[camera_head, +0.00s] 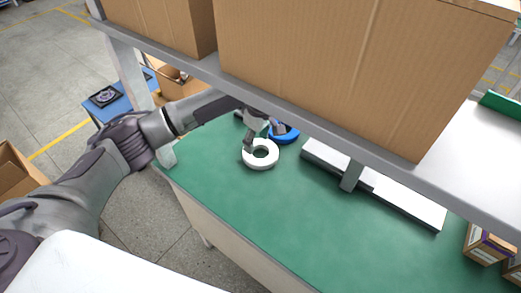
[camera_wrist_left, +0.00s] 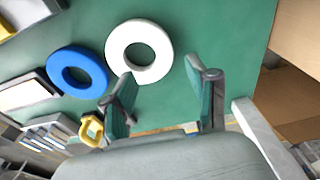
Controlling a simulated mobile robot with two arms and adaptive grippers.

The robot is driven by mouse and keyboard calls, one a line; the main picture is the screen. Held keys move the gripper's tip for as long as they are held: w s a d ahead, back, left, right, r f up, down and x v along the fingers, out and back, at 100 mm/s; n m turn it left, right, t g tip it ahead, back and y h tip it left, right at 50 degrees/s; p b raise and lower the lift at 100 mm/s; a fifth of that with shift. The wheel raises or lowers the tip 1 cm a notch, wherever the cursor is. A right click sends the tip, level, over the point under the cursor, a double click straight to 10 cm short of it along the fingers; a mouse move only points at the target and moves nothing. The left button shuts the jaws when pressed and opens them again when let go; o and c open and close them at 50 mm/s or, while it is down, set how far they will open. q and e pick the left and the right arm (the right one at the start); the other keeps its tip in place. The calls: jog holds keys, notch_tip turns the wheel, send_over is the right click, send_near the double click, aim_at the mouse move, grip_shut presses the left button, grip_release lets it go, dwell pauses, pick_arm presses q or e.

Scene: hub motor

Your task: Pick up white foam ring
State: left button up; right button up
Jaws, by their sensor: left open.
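The white foam ring (camera_head: 262,164) lies flat on the green table top under the shelf. It also shows in the left wrist view (camera_wrist_left: 117,42), beyond my fingers. A blue ring (camera_head: 289,137) lies just behind and to the right of it, and shows left of it in the wrist view (camera_wrist_left: 76,55). My left gripper (camera_head: 257,136) is open and empty at the white ring's far edge. In the wrist view, one fingertip of my gripper (camera_wrist_left: 160,71) overlaps the ring's edge; I cannot tell whether they touch. My right gripper is not in view.
A grey shelf (camera_head: 290,106) with cardboard boxes (camera_head: 330,60) hangs over the table (camera_head: 225,185). A long grey-white bar (camera_head: 405,203) lies to the right. A yellow object (camera_wrist_left: 91,130) shows in the wrist view. The table front is clear.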

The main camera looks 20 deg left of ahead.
aim_at(252, 160)
pick_arm(q)
jog(key=f, duration=0.3)
jog(key=shift+w+a, duration=0.1)
jog(key=shift+a, duration=0.1)
notch_tip(252, 160, down, 2)
jog(key=shift+a, duration=0.15)
jog(key=f, duration=0.3)
jog(key=shift+a+f+p, duration=0.3)
jog(key=shift+a+p, duration=0.05)
jog(key=shift+p, duration=0.05)
jog(key=shift+f, duration=0.3)
jog(key=c, duration=0.8)
jog(key=shift+c, duration=0.5)
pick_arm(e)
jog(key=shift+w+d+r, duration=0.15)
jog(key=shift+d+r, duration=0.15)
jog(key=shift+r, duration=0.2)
